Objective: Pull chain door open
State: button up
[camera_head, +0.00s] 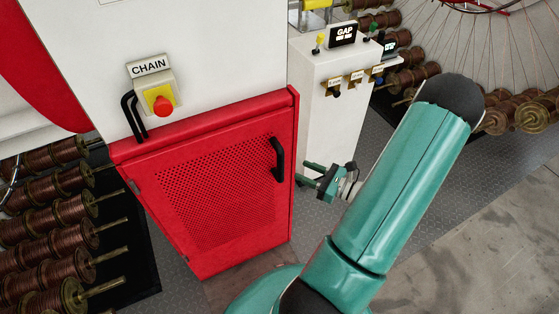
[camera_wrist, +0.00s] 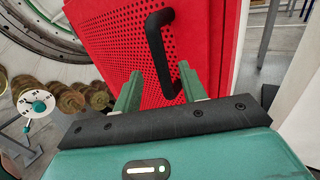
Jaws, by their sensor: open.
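The chain door (camera_head: 205,235) is a red panel with a perforated middle, below a white cabinet face labelled CHAIN (camera_head: 149,66). It looks shut in its red frame. Its black upright bar handle (camera_head: 278,160) is near the door's right edge. My gripper (camera_head: 302,171) is open and empty, just right of the handle and apart from it in the head view. In the wrist view the handle (camera_wrist: 155,40) shows beyond the fingertips (camera_wrist: 160,72), lined up between the two green fingers. The red door (camera_wrist: 108,30) fills the middle behind them.
A red emergency button (camera_head: 162,105) and a black handle (camera_head: 133,118) are above the door. A white GAP console (camera_head: 325,120) stands right behind my gripper. Copper spools (camera_head: 55,215) line the left. Floor (camera_head: 490,240) is clear at right.

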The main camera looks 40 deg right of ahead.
aim_at(281, 161)
jog(key=x, duration=0.9)
jog(key=shift+w+a, duration=0.15)
jog(key=shift+a, duration=0.05)
jog(key=shift+c, duration=0.2)
grip_shut()
